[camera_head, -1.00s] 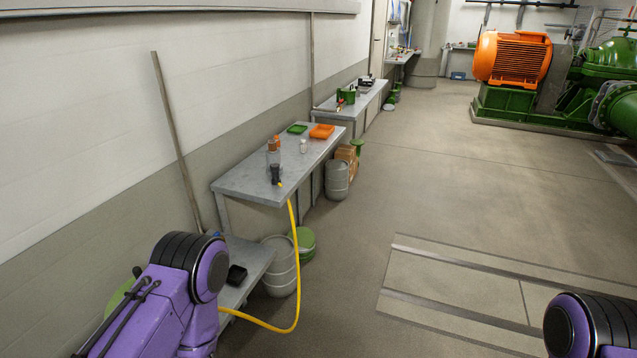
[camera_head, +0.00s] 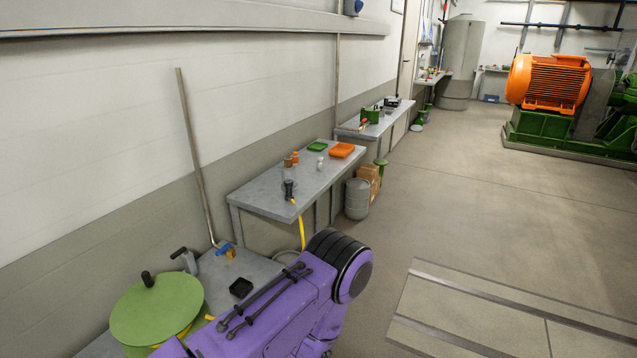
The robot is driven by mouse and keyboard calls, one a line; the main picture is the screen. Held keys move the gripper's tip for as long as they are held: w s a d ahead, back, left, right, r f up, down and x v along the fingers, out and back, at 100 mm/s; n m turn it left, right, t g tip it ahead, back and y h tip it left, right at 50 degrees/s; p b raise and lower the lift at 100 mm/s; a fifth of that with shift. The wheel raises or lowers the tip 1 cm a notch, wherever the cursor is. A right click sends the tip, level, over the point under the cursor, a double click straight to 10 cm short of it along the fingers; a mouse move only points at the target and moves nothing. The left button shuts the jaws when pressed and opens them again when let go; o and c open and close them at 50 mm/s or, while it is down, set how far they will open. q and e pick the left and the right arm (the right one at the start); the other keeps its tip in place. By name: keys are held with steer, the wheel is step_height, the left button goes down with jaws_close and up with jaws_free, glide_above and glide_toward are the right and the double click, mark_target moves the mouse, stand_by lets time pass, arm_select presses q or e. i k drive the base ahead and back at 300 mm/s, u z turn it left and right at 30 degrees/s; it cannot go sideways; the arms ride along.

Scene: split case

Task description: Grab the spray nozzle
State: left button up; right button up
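The spray nozzle (camera_head: 289,190) is small and black with a yellow end. It lies near the front edge of the grey table (camera_head: 262,197) by the left wall. A yellow hose (camera_head: 302,233) hangs from it over the table edge and passes behind my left arm. My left arm is purple and black and reaches in from the bottom, nearer to me than the nozzle and apart from it. My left gripper does not show. My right arm and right gripper are out of view.
The floor at right is open.

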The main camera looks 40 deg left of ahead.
mark_target(289, 184)
steer(key=u, duration=0.05)
steer(key=i, duration=1.7)
steer(key=u, duration=0.75)
steer(key=i, duration=0.9)
steer(key=u, duration=0.85)
